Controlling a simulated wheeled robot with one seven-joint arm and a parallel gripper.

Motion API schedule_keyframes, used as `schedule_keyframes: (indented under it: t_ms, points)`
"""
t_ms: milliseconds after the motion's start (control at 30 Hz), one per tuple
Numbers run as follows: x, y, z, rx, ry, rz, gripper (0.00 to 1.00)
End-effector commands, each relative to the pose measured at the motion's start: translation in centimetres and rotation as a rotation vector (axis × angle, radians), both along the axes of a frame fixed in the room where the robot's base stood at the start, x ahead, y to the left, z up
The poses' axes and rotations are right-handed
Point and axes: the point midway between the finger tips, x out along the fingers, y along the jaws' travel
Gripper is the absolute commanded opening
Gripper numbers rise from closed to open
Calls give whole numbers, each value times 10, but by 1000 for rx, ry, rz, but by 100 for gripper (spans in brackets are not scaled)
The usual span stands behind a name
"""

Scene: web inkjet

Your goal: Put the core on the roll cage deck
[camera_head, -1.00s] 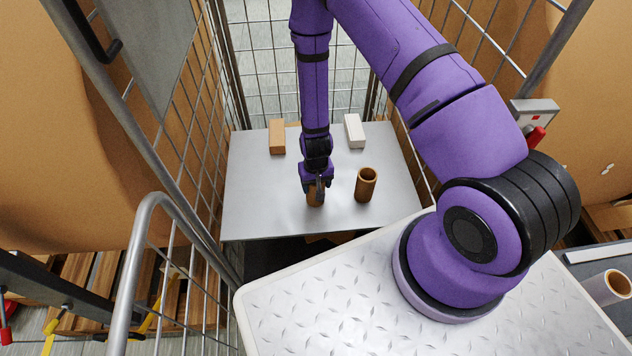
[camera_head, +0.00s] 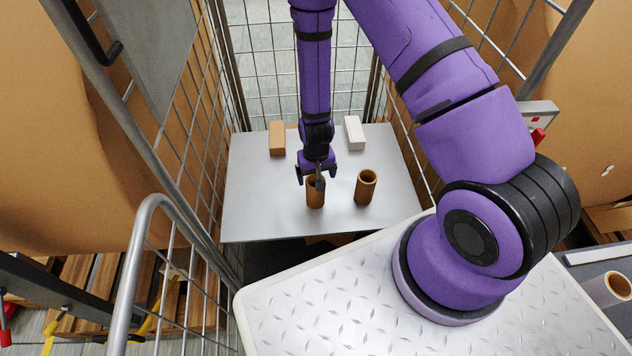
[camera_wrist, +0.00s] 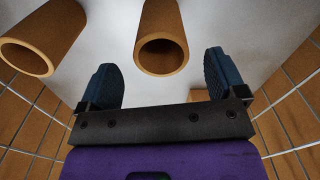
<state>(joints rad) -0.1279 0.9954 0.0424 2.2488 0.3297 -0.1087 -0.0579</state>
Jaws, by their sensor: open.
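A brown cardboard core (camera_head: 315,194) stands upright on the grey roll cage deck (camera_head: 258,205), below my gripper. A second brown core (camera_head: 365,188) stands upright just to its right. My gripper (camera_head: 317,178) is open, its fingers spread at the top of the first core and partly covering its rim. In the wrist view the first core (camera_wrist: 162,38) shows between and beyond the open fingers, with its hollow end facing the camera. The second core (camera_wrist: 42,36) shows at the upper left, outside the fingers. Nothing is held.
A brown box (camera_head: 277,139) and a white box (camera_head: 354,133) stand at the back of the deck. Wire mesh walls (camera_head: 190,130) close in the sides and back. The deck's left front part is bare.

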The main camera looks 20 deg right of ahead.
Motion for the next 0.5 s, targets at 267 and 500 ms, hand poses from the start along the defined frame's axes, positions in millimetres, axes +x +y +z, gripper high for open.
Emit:
schedule_keyframes:
  t_ms: [267, 500]
  points:
    - [1, 0, 44, 1, -2, 2, 90]
    - [0, 0, 62, 0, 0, 2, 90]
